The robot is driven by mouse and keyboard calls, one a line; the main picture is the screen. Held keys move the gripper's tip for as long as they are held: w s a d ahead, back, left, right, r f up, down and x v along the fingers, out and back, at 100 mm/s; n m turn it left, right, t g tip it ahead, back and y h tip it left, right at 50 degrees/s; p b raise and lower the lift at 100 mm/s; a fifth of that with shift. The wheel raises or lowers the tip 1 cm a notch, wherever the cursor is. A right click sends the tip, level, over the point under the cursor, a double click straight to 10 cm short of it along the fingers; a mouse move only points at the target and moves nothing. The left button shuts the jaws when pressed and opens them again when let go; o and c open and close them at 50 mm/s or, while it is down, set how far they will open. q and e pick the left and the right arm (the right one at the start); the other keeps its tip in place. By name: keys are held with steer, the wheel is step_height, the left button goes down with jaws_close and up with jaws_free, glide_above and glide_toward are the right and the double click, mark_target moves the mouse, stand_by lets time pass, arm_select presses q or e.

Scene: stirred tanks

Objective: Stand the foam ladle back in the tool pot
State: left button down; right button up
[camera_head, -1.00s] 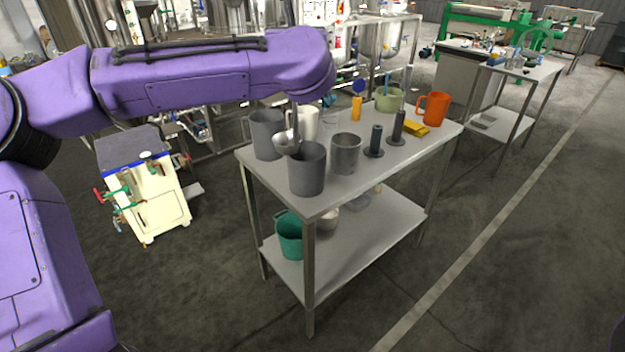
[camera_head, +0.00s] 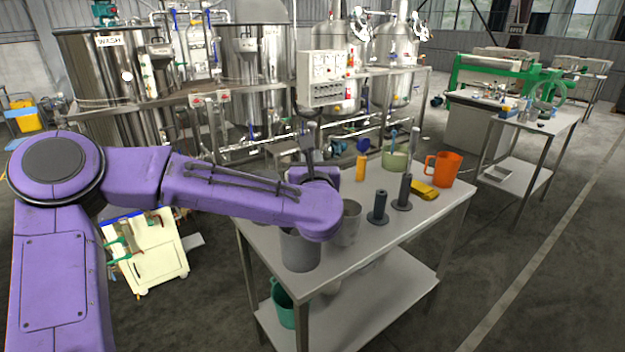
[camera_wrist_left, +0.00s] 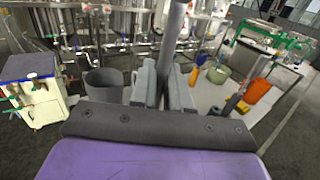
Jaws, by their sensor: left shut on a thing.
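In the left wrist view my left gripper (camera_wrist_left: 165,88) is shut on a grey rod, which I take to be the handle of the foam ladle (camera_wrist_left: 174,45). The rod runs up out of the picture, and its bowl is not seen. In the head view my purple wrist hides most of the hand, above the table's near left part. A dark grey pot (camera_head: 300,252), possibly the tool pot, stands just below the wrist, its rim partly covered. A grey pot (camera_wrist_left: 104,86) shows left of the fingers in the wrist view. My right gripper is out of view.
On the table (camera_head: 390,248) stand a steel pot (camera_head: 346,224), two dark upright posts on round bases (camera_head: 378,208), a yellow block (camera_head: 424,190), an orange jug (camera_head: 443,169) and a green bowl (camera_head: 395,160). A green bucket (camera_head: 284,303) is on the lower shelf.

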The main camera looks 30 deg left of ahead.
arm_select(q)
steer(key=f, duration=0.4)
steer(key=shift+s+d+p, duration=0.1)
steer(key=shift+d+p, duration=0.1)
steer(key=shift+p, duration=0.15)
steer(key=shift+a+f, duration=0.1)
steer(key=shift+f, duration=0.5)
steer(key=c, duration=1.1)
jaws_free()
steer(key=shift+r, duration=0.1)
